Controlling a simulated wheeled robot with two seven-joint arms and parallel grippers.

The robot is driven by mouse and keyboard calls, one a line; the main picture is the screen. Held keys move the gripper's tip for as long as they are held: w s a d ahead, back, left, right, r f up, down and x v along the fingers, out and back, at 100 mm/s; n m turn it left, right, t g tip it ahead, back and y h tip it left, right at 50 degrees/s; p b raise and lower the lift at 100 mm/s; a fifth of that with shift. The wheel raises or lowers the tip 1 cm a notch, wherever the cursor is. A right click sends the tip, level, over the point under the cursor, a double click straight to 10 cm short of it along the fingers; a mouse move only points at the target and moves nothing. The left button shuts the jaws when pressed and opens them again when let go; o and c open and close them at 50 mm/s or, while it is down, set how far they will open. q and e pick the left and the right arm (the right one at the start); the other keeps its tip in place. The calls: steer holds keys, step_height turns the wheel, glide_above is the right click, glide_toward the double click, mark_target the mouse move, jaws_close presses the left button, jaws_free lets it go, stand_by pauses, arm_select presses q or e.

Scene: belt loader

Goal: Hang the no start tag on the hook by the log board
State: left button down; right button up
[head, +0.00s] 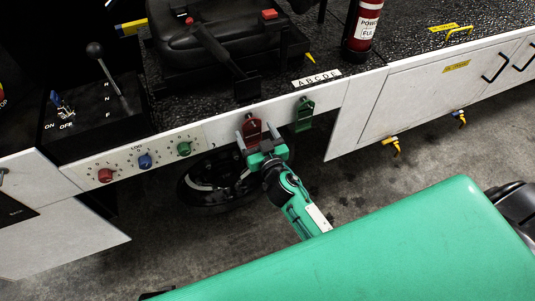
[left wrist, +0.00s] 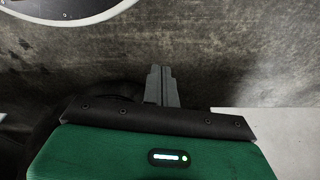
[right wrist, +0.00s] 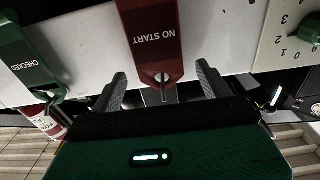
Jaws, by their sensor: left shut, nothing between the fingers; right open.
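The red no start tag (head: 252,128) hangs on the white front panel of the loader. In the right wrist view the tag (right wrist: 152,38) appears upside down, and a small hook shows at its hole. My right gripper (head: 257,134) is open at the tag, with a finger on either side of it and gaps visible in the right wrist view (right wrist: 161,72). A white board (head: 127,164), whose small lettering seems to read LOG, carries red, blue and green knobs left of the tag. My left gripper (left wrist: 162,72) is shut and empty above the floor, outside the head view. I cannot make out a free hook.
A green checked tag (head: 304,114) hangs just right of the red one; it also shows in the right wrist view (right wrist: 28,65). A black wheel (head: 207,185) is below the panel. A lever box (head: 95,110), seat (head: 215,45) and fire extinguisher (head: 363,25) stand above. Grey floor is open at right.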

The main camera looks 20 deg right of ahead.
arm_select(q)
steer(key=shift+t, duration=0.3)
steer(key=r+b, duration=0.1)
steer(key=r, duration=0.1)
steer(key=w+r+b, duration=0.1)
steer(key=r, duration=0.2)
steer(key=shift+w+d+r, duration=0.15)
steer(key=shift+r, duration=0.05)
arm_select(e)
steer(key=s, duration=1.2)
steer(key=shift+d, duration=0.2)
steer(key=shift+f, duration=0.1)
